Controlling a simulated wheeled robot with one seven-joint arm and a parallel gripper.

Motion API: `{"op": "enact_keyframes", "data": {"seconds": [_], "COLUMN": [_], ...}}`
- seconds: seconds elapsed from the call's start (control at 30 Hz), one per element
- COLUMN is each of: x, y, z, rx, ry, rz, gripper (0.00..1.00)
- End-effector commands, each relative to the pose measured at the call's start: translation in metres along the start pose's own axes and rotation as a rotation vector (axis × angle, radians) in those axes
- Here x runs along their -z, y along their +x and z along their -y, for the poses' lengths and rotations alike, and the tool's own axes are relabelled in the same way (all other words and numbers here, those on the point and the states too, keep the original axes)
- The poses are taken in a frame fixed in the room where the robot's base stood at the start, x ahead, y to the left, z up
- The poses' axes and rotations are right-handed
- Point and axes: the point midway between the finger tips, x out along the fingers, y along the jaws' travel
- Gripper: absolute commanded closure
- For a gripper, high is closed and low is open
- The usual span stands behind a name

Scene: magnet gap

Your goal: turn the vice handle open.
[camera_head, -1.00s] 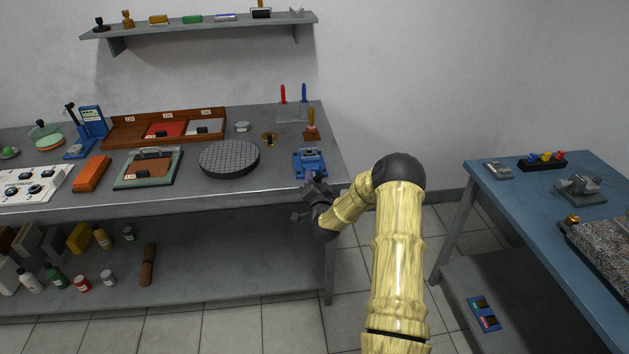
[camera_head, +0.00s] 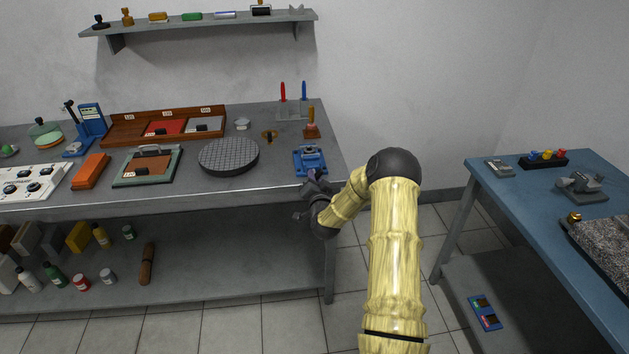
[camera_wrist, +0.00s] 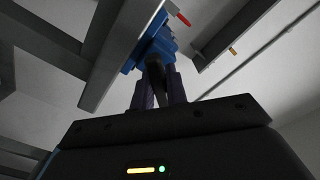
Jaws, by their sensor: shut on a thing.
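The blue vice (camera_head: 310,158) sits at the right front corner of the grey workbench. It also shows in the wrist view (camera_wrist: 152,52), above my fingers. My gripper (camera_head: 313,182) is at the vice's front side, at the bench's front edge. In the wrist view my gripper (camera_wrist: 160,84) has its two purple-grey fingers closed on either side of the dark vice handle (camera_wrist: 155,72). The handle is mostly hidden in the head view, and its exact angle cannot be told.
A round dark grid plate (camera_head: 229,156) lies left of the vice, and a wooden-handled stamp (camera_head: 311,130) stands behind it. A rack with a red and a blue tool (camera_head: 292,110) is at the back. Floor is free between the bench and the blue table (camera_head: 540,215).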

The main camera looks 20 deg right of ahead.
Motion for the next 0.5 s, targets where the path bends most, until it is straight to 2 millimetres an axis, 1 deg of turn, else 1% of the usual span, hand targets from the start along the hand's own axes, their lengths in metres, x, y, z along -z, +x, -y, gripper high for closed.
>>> {"op": "enact_keyframes", "data": {"seconds": [0.27,0.5], "x": [-0.0031,-0.0037], "y": [0.0001,0.0], "z": [-0.0017,-0.0028], "rx": [0.003,0.003], "ry": [-0.205,-0.429], "rz": [-0.001,-0.001], "gripper": [1.0,1.0]}}
